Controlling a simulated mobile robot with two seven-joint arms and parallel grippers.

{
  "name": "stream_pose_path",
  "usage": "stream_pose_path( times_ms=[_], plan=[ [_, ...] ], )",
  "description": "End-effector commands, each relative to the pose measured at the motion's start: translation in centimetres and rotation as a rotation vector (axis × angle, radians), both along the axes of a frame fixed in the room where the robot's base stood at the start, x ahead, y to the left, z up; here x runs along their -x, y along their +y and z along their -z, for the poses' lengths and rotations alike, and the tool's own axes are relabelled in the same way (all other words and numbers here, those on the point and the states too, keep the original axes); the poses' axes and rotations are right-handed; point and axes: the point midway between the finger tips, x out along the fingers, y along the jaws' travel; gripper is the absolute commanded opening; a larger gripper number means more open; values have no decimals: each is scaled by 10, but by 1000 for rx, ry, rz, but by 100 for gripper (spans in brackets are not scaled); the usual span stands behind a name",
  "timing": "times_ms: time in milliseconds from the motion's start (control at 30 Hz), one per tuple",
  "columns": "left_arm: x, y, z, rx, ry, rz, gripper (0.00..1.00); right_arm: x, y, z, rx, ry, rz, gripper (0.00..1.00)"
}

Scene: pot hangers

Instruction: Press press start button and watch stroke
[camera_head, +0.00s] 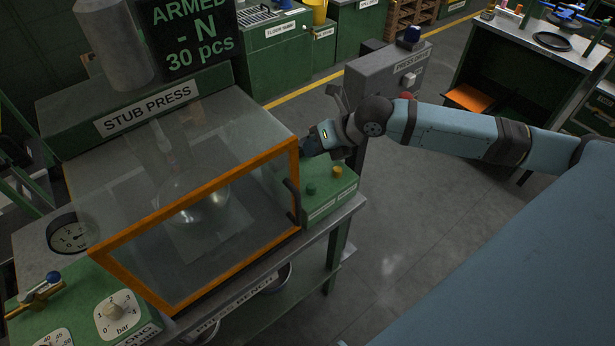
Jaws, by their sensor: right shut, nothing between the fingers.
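The stub press (145,107) stands at the left, its clear guard with an orange frame (200,192) closed over a shiny metal bowl (192,205). A green control box (325,192) sits at the press's right side, with a dark green button (310,188) and a yellow button (337,171); its small labels are unreadable, so I cannot tell which is press start. My right gripper (309,147) is shut and empty, beyond the guard's upper right corner at the far end of the box. Its fingertips are partly hidden, and I cannot tell whether they touch anything. My left gripper is not in view.
A dark display (190,35) reads "ARMED - N 30 pcs". A grey press drive cabinet (385,75) stands behind my right arm. A pressure gauge (72,237) and a bar dial (116,313) are at the left. The floor (410,235) right of the bench is clear.

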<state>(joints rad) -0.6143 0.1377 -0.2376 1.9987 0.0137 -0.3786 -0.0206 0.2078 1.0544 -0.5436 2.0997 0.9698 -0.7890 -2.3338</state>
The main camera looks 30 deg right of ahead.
Motion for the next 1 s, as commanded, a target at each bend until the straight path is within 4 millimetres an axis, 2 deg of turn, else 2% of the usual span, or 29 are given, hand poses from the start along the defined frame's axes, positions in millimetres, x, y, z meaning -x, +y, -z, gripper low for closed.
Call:
stream_pose_path(
  times_ms=[367,567,800,1000],
  plan=[
    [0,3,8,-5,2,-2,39,0,0,7,-3,0,2,0],
    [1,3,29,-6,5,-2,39,0,0,29,-4,1,3,0],
    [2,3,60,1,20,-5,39,0,0,64,-4,2,4,0],
    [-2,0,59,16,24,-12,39,0,0,83,-2,1,3,0]
  ],
)
